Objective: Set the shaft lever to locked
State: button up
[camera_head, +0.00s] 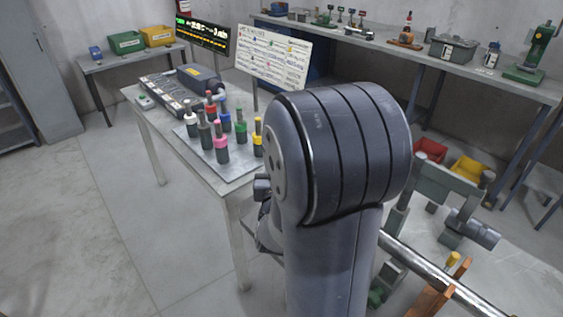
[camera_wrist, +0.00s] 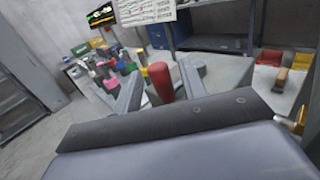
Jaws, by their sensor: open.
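A red rounded handle (camera_wrist: 160,82) stands up between the two grey fingers of my gripper (camera_wrist: 163,72) in the wrist view. I take it for the shaft lever's grip, though its base is hidden behind the gripper body. The fingers are apart, with a gap visible on both sides of the handle. In the head view my own arm hides most of the gripper and the red handle. A long metal shaft (camera_head: 446,278) runs out from behind my arm at lower right, with an orange bracket (camera_head: 437,297) beside it. The lever's locked marking is not visible.
A table (camera_head: 153,128) at left holds a plate of several coloured-top pegs (camera_head: 222,142) and a dark device (camera_head: 172,101). A printed board (camera_head: 272,57) stands behind. A back workbench (camera_head: 458,68) carries tools. Red (camera_head: 429,150) and yellow (camera_head: 468,168) bins lie at right. Floor at left is clear.

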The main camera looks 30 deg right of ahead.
jog(key=v, duration=0.9)
jog(key=shift+w+d, duration=0.1)
jog(key=shift+d, duration=0.05)
jog(key=x, duration=1)
jog(key=shift+w+d, duration=0.15)
jog(key=shift+w, duration=0.15)
jog(key=shift+s+p, duration=0.1)
jog(key=shift+p, duration=0.2)
jog(key=shift+f, duration=0.1)
